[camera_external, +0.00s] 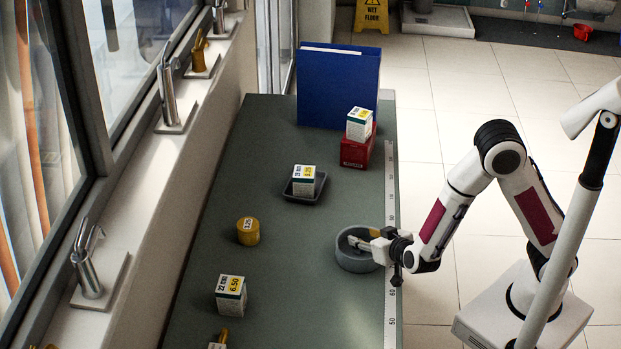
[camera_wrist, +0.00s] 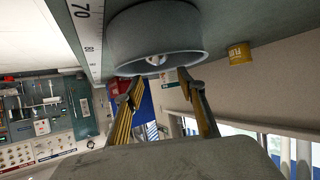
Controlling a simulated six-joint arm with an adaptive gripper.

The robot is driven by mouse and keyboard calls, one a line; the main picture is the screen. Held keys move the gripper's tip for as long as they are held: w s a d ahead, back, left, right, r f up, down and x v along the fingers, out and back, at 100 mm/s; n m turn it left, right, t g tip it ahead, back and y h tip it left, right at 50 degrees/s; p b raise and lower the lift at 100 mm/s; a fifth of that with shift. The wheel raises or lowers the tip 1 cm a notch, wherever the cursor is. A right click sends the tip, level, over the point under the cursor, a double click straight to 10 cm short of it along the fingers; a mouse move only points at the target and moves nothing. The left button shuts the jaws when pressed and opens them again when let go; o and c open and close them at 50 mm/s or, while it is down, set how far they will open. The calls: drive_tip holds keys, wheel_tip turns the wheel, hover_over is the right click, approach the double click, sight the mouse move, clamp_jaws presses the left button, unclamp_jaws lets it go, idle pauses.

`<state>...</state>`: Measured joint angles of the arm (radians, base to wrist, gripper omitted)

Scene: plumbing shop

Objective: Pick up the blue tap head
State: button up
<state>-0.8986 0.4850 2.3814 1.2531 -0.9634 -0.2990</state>
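I cannot make out a blue tap head in either view. A round grey bowl (camera_external: 352,263) stands near the right edge of the grey table, and my gripper (camera_external: 362,241) reaches over its rim from the right. In the wrist view, the bowl (camera_wrist: 150,28) fills the top, and a small pale, shiny piece (camera_wrist: 156,60) shows inside it. My gripper (camera_wrist: 158,78) has its two fingers apart on either side of that piece, with nothing seen held between them. The piece's full shape and colour are hidden by the bowl's wall.
A yellow tin (camera_external: 248,231) stands left of the bowl. A small box (camera_external: 304,180) sits in a dark tray (camera_external: 289,192) farther back. A red box (camera_external: 354,153) carries a white box (camera_external: 359,123) before a blue binder (camera_external: 338,86). Another box (camera_external: 230,297) is front left.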

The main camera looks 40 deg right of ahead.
sight(364, 258)
drive_tip(key=shift+f, duration=0.35)
drive_tip(key=shift+f, duration=0.15)
drive_tip(key=shift+f, duration=1.5)
drive_tip(key=shift+x, duration=1.45)
drive_tip(key=shift+s+d+f, duration=0.15)
drive_tip(key=shift+f, duration=0.05)
drive_tip(key=c, duration=1)
drive_tip(key=shift+r, duration=0.15)
drive_tip(key=shift+r, duration=1)
drive_tip(key=shift+w+r, duration=0.2)
drive_tip(key=shift+r, duration=3.95)
